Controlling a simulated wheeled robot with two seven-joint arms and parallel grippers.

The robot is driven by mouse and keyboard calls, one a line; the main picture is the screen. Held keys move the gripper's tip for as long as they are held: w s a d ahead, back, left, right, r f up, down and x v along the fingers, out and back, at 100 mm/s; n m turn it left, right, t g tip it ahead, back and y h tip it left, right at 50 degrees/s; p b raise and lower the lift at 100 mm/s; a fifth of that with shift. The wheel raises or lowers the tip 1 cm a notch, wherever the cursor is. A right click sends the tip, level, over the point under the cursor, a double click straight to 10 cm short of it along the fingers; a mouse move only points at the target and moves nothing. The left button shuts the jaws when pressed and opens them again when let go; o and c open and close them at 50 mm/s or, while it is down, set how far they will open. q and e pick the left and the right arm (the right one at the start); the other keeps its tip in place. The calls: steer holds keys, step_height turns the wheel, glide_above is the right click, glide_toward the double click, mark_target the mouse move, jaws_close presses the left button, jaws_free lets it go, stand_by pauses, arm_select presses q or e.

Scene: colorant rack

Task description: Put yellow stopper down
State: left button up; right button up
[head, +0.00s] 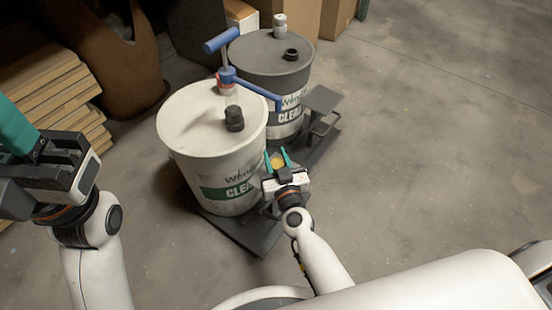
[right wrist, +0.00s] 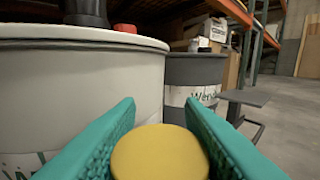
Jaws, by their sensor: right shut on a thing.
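My right gripper (head: 277,158) is shut on the yellow stopper (head: 277,163), in front of the white drum's lower right side. In the right wrist view the round yellow stopper (right wrist: 160,153) sits between the two teal fingers, low in the picture. It is held in the air, clear of the white drum (head: 200,112) as far as I can tell. Its underside is hidden. My left gripper (head: 14,128) is at the left edge with a teal finger showing; its jaw gap is hidden.
The white drum carries a blue-handled pump (head: 226,72) and a black cap (head: 234,118). A grey drum (head: 270,62) stands behind it. Both stand on a dark low base (head: 240,232). A small dark step (head: 322,100) sits at right. Stacked planks (head: 50,85) lie left. The floor at right is clear.

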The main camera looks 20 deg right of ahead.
steer(key=o, duration=1)
steer(key=shift+f, duration=0.1)
